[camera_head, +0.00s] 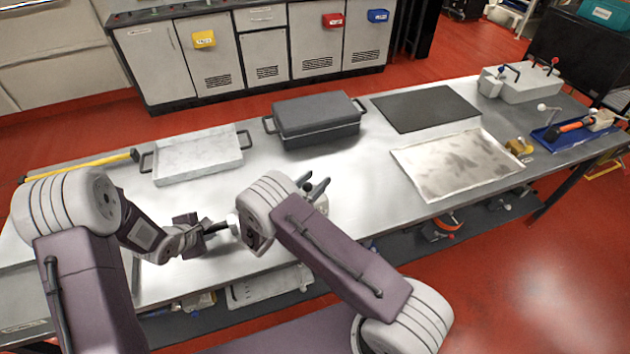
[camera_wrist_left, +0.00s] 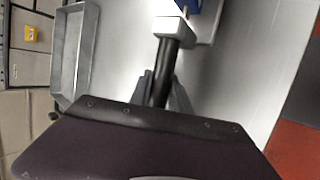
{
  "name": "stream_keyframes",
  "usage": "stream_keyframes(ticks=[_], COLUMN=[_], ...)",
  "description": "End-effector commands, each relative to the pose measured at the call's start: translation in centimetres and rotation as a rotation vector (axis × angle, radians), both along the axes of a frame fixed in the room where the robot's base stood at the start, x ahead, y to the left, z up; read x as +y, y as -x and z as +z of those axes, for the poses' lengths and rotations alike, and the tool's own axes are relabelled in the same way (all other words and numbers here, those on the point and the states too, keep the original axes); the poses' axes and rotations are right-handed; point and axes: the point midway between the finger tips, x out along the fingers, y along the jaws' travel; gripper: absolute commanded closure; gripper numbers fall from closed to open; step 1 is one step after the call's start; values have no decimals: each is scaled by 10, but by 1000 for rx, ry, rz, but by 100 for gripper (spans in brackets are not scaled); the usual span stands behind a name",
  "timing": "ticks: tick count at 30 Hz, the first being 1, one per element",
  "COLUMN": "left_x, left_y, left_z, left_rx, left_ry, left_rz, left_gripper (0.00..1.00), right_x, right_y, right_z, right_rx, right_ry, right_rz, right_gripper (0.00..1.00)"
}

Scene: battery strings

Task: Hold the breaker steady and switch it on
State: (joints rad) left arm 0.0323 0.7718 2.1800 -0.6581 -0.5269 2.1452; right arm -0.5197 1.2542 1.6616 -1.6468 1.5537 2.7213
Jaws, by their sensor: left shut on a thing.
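My left gripper (camera_head: 203,227) is at the near left part of the workbench. It is shut on the black handle (camera_wrist_left: 165,72) of a thing with a pale grey block (camera_wrist_left: 174,27) at its far end. A blue part (camera_wrist_left: 205,8) shows beyond that block, cut by the picture edge. I cannot tell for sure whether this is the breaker. My right gripper (camera_head: 313,188) is over the middle of the bench, its dark fingers apart. A small pale thing (camera_head: 321,204) shows beside it, mostly hidden by my right arm, so the breaker's switch is not visible.
A pale tray (camera_head: 200,160) and a dark lidded case (camera_head: 315,120) stand at the back. A black mat (camera_head: 428,107) and a stained sheet (camera_head: 455,165) lie to the right. Grey boxes with red and blue knobs (camera_head: 525,88) and a blue tray (camera_head: 560,141) are at the far right.

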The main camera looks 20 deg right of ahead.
Motion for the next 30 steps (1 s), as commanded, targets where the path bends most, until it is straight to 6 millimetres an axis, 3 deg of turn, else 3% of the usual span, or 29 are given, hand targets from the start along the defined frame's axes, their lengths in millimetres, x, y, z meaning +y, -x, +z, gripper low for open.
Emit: stream_keyframes(ticks=[4, 15, 19, 27, 28, 30], left_x=[1, 1, 1, 1, 1, 1], left_y=[5, 5, 5, 5, 5, 5], left_z=[-6, -6, -6, -6, -6, -5], left_rx=[17, 18, 18, 17, 18, 16], left_ry=[-7, -7, -7, -7, -7, -7], left_rz=[-3, -3, -3, -3, -3, -3], left_gripper=[100, 100, 100, 100, 71, 52], right_x=[15, 86, 96, 98, 98, 98], right_y=[9, 59, 67, 69, 69, 69], right_z=[-1, 0, 0, 0, 0, 0], right_rx=[0, -3, -2, -2, -2, -2], right_ry=[-1, -1, -1, -1, -1, -1], right_rz=[5, 3, 1, -2, -2, -2], right_gripper=[50, 50, 50, 50, 50, 50])
